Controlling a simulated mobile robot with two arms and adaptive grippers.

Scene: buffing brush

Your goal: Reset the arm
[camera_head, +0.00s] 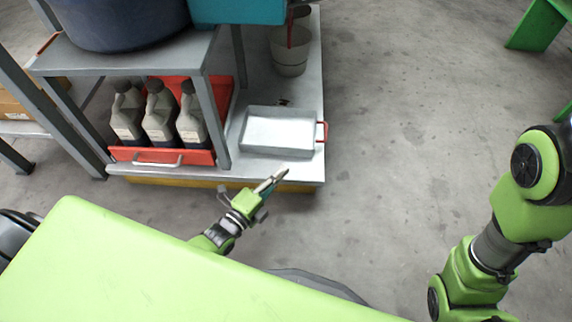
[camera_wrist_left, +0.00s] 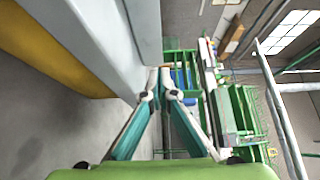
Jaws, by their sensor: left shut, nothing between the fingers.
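My left gripper (camera_head: 274,181) is in front of the low grey platform (camera_head: 306,171), near its front edge, in the head view. Its fingers are shut with nothing between them. In the left wrist view the fingertips of my left gripper (camera_wrist_left: 159,76) meet beside the grey side of the platform. My right arm (camera_head: 490,245) shows at the right of the head view, bent and clear of the platform. Its gripper is outside the frame.
A metal tray (camera_head: 281,130) with a red handle lies on the platform. Several grey bottles (camera_head: 160,117) stand in a red crate (camera_head: 187,157) under a shelf (camera_head: 130,62). A bucket (camera_head: 289,52) stands behind. The floor (camera_head: 410,120) to the right is clear.

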